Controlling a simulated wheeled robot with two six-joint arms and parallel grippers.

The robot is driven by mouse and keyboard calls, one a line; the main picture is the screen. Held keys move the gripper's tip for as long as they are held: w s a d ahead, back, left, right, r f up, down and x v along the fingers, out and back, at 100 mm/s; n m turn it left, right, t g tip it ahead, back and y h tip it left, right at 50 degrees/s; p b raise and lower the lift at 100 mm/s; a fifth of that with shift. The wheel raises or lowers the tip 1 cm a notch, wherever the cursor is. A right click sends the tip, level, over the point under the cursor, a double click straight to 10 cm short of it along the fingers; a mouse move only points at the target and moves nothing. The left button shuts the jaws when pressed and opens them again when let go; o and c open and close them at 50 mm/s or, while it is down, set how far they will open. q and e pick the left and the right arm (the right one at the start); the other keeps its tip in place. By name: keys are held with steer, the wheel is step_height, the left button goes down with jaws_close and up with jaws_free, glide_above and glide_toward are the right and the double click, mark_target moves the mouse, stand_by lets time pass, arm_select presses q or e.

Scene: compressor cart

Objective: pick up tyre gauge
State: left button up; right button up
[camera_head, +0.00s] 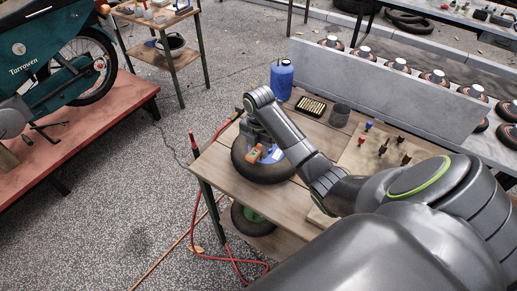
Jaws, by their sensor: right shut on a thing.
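My right arm reaches across the wooden cart top from the lower right, and its wrist bends down over a black tyre (263,174) lying flat at the cart's left side. My right gripper (256,146) is low over the tyre's middle and shut on the tyre gauge (254,154), a small orange thing. The fingertips are small and partly hidden by the wrist, so I cannot tell whether the gauge still touches what is under it. Something blue shows beside the gauge inside the tyre. My left gripper is not in view.
A blue bottle (282,80), a dark tray (311,106) and a dark cup (340,115) stand at the cart's back. A board (375,150) holds several small coloured pieces. A red hose (231,258) hangs at the left. A motorbike (60,60) stands on a red platform.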

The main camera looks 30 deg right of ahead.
steer(key=shift+r, duration=0.4)
step_height(320, 180, up, 4)
steer(key=shift+w+f, duration=0.1)
steer(key=shift+f, duration=0.15)
step_height(320, 180, up, 4)
steer(key=p, duration=0.3)
step_height(320, 180, up, 7)
steer(key=p, duration=0.8)
steer(key=shift+f, duration=0.15)
step_height(320, 180, down, 11)
steer(key=b, duration=1.1)
steer(key=shift+f, duration=0.15)
